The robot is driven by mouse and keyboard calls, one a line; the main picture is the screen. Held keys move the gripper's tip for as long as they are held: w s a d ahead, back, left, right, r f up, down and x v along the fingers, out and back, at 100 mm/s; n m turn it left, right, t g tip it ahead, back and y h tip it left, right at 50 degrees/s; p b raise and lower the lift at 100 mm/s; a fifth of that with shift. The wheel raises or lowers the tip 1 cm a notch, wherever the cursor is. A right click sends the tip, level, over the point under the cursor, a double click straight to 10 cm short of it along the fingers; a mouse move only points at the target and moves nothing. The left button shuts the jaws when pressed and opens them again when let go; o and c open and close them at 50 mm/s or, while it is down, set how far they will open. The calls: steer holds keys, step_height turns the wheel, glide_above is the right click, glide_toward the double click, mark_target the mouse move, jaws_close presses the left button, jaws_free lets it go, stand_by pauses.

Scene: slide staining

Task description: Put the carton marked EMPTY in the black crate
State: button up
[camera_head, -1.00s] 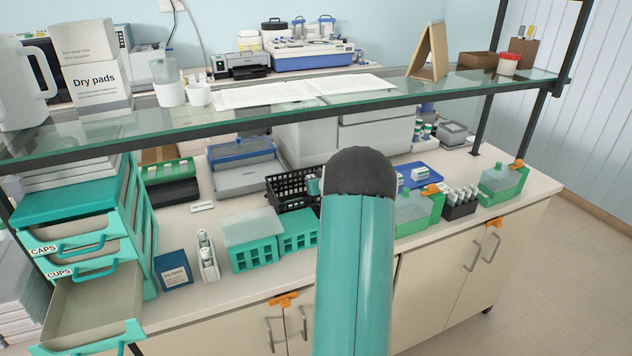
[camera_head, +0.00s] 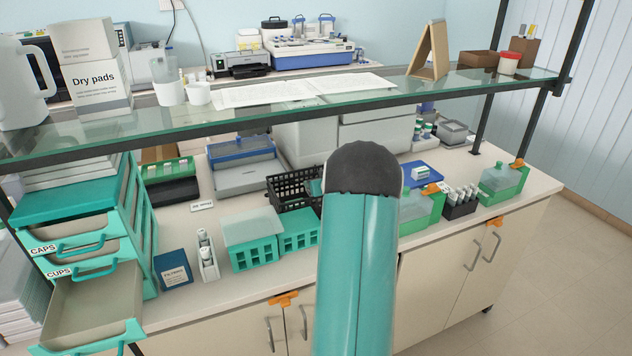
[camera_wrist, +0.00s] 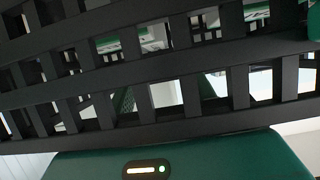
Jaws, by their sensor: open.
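The black crate (camera_head: 285,188) stands on the bench behind the teal racks, and my arm hides its right part. Its slatted wall (camera_wrist: 150,99) fills much of the wrist view, very close. The housing of my gripper (camera_wrist: 180,158) shows along the bottom of that view, right by the slats. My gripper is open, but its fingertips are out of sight. White and green shapes show through the slots; I cannot tell what they are. A small white-and-green carton (camera_head: 420,174) lies on a blue tray (camera_head: 430,168) right of my arm. Its marking is too small to read.
Teal racks (camera_head: 252,246) stand in front of the crate. Green bottle holders (camera_head: 503,188) and a black vial rack (camera_head: 460,207) stand to the right. A glass shelf (camera_head: 210,118) spans above the bench. An open drawer (camera_head: 93,305) juts out at left.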

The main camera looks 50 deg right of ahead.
steer(key=v, duration=1)
steer(key=w+a+r+n+t+y, duration=0.1)
steer(key=w+a+r+y, duration=0.2)
steer(key=a, duration=0.4)
steer(key=w+a+r+n+y, duration=0.1)
steer(key=w+a+r, duration=0.25)
steer(key=a, duration=0.45)
steer(key=a+r+n+g+y, duration=0.1)
steer(key=a+r+n+y, duration=0.15)
steer(key=a, duration=0.75)
steer(key=a+r+n+y, duration=0.1)
steer(key=a+r+y, duration=0.15)
steer(key=a, duration=0.85)
steer(key=s+a+n+g, duration=0.1)
steer(key=s+a+g, duration=0.45)
steer(key=a, duration=0.85)
steer(key=s+a+f+h, duration=0.1)
steer(key=s+a, duration=0.3)
steer(key=s, duration=0.9)
steer(key=shift+f+h, duration=0.4)
steer(key=shift+h, duration=0.3)
steer(key=shift+s+a+m, duration=0.1)
steer(key=shift+a+m, duration=0.05)
steer(key=shift+m, duration=0.1)
